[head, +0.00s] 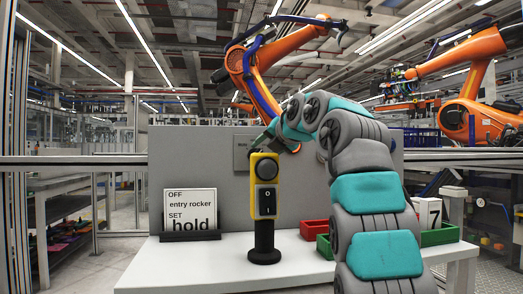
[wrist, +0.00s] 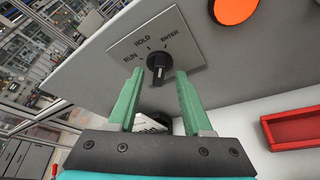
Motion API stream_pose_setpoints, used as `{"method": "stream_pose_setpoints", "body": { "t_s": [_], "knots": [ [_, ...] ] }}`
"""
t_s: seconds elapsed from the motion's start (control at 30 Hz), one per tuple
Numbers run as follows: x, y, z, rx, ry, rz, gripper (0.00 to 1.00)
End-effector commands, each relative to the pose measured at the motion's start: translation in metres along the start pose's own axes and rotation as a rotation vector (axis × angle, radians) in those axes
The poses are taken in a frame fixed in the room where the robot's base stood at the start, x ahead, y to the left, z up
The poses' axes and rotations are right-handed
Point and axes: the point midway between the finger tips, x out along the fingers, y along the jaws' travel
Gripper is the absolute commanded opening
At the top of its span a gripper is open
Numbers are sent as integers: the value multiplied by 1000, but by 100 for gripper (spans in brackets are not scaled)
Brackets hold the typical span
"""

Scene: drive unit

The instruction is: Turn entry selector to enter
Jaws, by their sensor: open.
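The entry selector (wrist: 158,60) is a black rotary knob on a grey plate marked RUN, HOLD and ENTER, fixed to an upright panel in the wrist view. Which mark its pointer faces is hard to tell. My gripper (wrist: 158,76) is open, with its green fingers apart and nothing between them; the knob appears just beyond the fingertips, in line with the gap. Whether the fingers touch it is unclear. In the head view the selector's plate (head: 241,153) shows on the grey panel, and my arm's end is largely hidden near it.
A yellow control box (head: 265,168) with a black rocker stands on a black post on the white table. A sign (head: 190,208) reads "OFF entry rocker SET hold". Red (head: 315,229) and green (head: 440,234) bins sit at right. An orange disc (wrist: 235,10) is on the panel.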

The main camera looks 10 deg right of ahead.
Motion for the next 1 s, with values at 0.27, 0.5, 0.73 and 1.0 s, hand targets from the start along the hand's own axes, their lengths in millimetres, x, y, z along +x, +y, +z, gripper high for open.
{"method": "stream_pose_setpoints", "body": {
  "t_s": [0.27,0.5,0.73,1.0],
  "knots": [
    [20,0,0,0,3,0,50],
    [22,0,0,0,0,0,50],
    [22,0,0,0,0,0,38],
    [22,0,0,0,0,1,7]
  ]
}}
